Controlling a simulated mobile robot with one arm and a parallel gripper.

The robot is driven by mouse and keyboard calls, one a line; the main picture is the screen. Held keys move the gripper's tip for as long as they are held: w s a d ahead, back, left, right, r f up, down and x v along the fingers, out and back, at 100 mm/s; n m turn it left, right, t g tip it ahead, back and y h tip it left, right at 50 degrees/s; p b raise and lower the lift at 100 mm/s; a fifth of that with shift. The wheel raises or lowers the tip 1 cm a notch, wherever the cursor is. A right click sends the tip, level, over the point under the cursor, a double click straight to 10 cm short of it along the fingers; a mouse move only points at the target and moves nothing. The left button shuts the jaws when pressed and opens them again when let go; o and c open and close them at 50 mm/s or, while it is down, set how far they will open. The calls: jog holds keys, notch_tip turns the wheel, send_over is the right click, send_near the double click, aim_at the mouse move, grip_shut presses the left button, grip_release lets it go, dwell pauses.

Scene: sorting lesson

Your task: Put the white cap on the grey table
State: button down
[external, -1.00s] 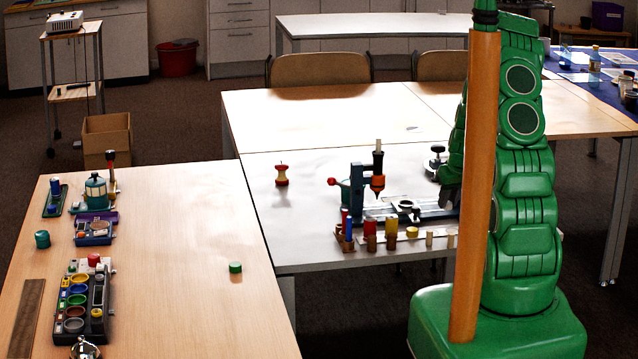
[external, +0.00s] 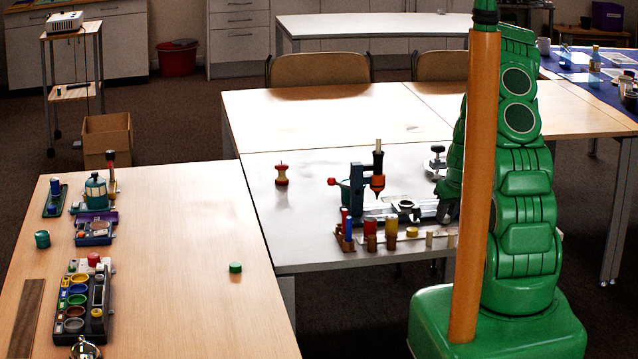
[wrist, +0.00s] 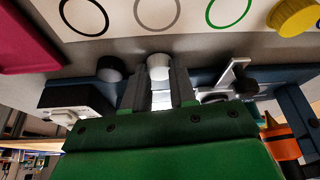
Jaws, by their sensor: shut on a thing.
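The white cap (wrist: 158,66) sits between the two grey fingers of my gripper (wrist: 158,88) in the wrist view, and the fingers are shut on it. In the external view my gripper (external: 447,211) is low over the right part of the grey table (external: 310,232), beside the fixture there. The orange post and my green arm hide part of it, and I cannot make out the cap in that view. I cannot tell whether the cap touches the surface beneath it.
A drill-press-like device (external: 377,178) and a row of small coloured cylinders stand on the grey table. A red apple-core shape (external: 281,175) is at its left. The wrist view shows a yellow cap (wrist: 293,17) and a board with coloured rings (wrist: 230,10). The table's front left is bare.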

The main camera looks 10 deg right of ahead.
jog(key=shift+f, duration=0.1)
jog(key=c, duration=0.9)
grip_release()
jog(key=s+a+r+g, duration=0.1)
jog(key=s+a+r, duration=0.1)
jog(key=s+r, duration=0.5)
jog(key=s+a+r, duration=0.2)
jog(key=s+r, duration=0.1)
jog(key=r, duration=0.8)
jog(key=s+a+r+g, duration=0.1)
jog(key=s+r, duration=0.4)
jog(key=s, duration=0.7)
jog(key=s+a+r+m+g, duration=0.1)
jog(key=s+r, duration=0.4)
jog(key=s, duration=0.8)
jog(key=s+a+r+g, duration=0.2)
jog(key=s+r, duration=0.3)
jog(key=s, duration=0.7)
jog(key=shift+s+a+r+m+g+h, duration=0.15)
jog(key=shift+a+m+g+h, duration=0.2)
jog(key=shift+g, duration=0.25)
